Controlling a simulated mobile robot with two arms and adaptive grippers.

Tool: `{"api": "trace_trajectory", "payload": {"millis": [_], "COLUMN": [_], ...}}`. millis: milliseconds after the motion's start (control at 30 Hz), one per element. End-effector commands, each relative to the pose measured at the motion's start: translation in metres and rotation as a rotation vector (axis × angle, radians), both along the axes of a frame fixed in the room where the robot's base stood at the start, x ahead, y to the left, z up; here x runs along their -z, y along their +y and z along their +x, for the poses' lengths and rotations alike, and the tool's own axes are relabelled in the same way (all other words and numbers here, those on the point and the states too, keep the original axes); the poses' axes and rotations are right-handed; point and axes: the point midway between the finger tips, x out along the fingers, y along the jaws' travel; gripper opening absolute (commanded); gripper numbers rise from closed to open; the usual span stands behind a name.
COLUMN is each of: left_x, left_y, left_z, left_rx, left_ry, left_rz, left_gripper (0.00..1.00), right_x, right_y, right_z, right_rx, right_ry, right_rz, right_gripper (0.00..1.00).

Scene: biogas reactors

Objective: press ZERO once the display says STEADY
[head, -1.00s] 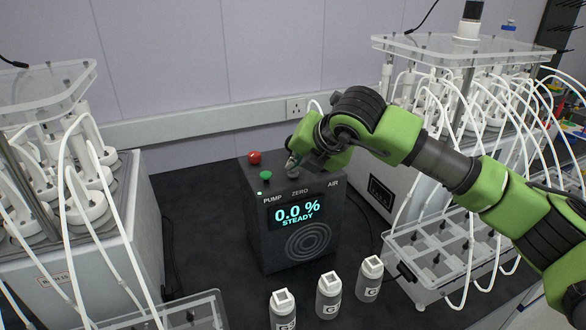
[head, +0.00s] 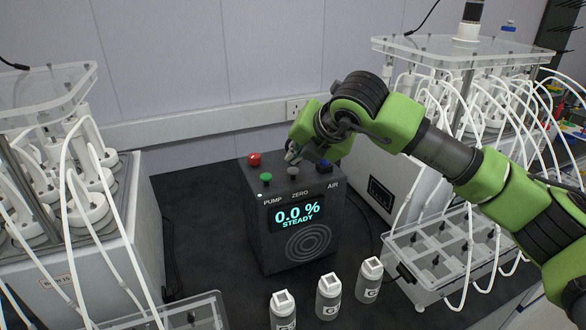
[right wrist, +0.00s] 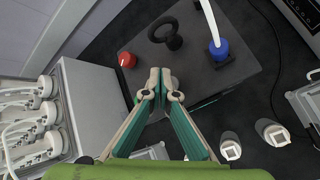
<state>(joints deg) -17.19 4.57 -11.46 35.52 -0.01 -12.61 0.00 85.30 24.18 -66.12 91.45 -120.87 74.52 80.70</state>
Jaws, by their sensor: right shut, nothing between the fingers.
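The dark grey analyser box (head: 262,235) stands on the black bench. Its lit display (head: 297,213) reads 0.0 % and STEADY. On its top are a green button (head: 266,177) above the PUMP label, a grey button (head: 293,171) above ZERO, a red knob (head: 254,159) and a blue fitting (head: 324,165) near AIR. My right gripper (head: 291,157) is shut and empty, its tips just above and behind the grey button, apart from it. My left gripper is not in view.
Three small labelled bottles (head: 329,296) stand in front of the box. Reactor units with white tubes stand at left (head: 90,260) and right (head: 470,55). A clear compartment tray (head: 425,262) is at the right. A black ring (right wrist: 172,40) rises from the box top.

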Motion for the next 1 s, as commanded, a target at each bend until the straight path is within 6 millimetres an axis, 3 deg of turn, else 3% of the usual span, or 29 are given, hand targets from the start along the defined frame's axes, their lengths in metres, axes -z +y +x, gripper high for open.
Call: {"api": "trace_trajectory", "payload": {"millis": [267, 700, 1000], "left_x": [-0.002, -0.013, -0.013], "left_y": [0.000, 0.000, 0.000], "left_z": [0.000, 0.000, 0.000], "left_rx": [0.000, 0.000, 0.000], "left_ry": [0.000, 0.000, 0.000], "left_rz": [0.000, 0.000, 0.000], "left_gripper": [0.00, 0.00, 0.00], "right_x": [-0.006, -0.048, -0.050], "right_y": [0.000, 0.000, 0.000], "right_z": [0.000, 0.000, 0.000], "right_rx": [0.000, 0.000, -0.001], "right_ry": [-0.001, -0.002, 0.000], "right_rz": [0.001, 0.001, 0.001], "right_gripper": [0.00, 0.00, 0.00]}}
